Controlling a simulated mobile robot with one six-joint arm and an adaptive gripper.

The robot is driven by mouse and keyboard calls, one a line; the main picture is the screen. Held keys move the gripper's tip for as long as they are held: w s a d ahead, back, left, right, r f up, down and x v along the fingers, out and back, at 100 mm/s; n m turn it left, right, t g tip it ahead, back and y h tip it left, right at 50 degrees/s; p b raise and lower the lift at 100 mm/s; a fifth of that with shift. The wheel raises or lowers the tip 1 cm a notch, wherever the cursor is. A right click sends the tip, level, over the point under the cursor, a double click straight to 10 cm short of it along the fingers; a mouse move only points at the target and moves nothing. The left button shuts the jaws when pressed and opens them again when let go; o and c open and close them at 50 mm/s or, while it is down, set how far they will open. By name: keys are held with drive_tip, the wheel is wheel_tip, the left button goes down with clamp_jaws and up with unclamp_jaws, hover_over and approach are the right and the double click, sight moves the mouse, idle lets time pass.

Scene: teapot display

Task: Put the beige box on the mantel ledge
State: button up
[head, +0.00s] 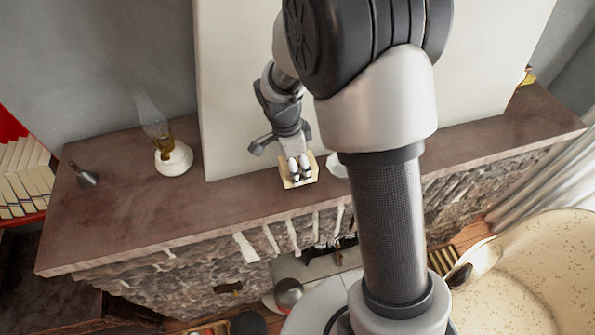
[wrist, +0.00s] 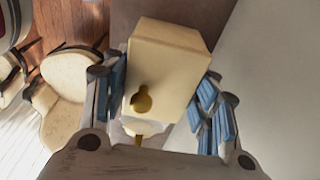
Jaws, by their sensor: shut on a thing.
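The beige box (wrist: 168,60) is between the two blue-padded fingers of my gripper (wrist: 163,95) in the wrist view. It has a gold round fitting on the side facing the camera. In the head view my gripper (head: 298,168) is shut on the beige box (head: 288,182), over the front part of the mantel ledge (head: 190,215). I cannot tell from the head view whether the box touches the ledge or hangs just above it.
A white dish (head: 337,165) sits right of my gripper. A pale panel (head: 235,80) rises behind. The ledge's left part has free room.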

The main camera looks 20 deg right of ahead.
wheel_tip(320, 180, down, 4)
drive_tip(key=shift+r, duration=0.2)
drive_tip(key=shift+f, duration=0.15)
drive_tip(key=o, duration=1.1)
